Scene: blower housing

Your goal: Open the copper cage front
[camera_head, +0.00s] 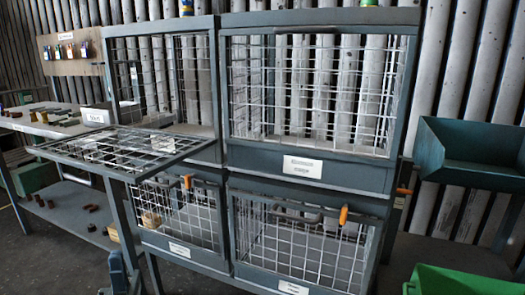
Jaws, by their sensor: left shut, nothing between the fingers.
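A grey rack holds wire cages in two rows. The upper left cage front (112,148) is swung down and lies about level, sticking out to the left. The upper right mesh front (310,90) stands upright. The lower left front (180,213) and lower right front (300,250) are upright, each with an orange handle near the top. Labels are too small to read, so I cannot tell which front is the copper one. My left gripper (118,272) is low at the left, below the lowered front, apart from the handles, shut and empty. My right gripper is not in view.
A workbench (40,127) with small parts stands at the left, with a lower shelf (70,215) under it. A dark teal bin (470,150) hangs at the right, and a green bin (460,282) sits at the lower right. Corrugated wall is behind.

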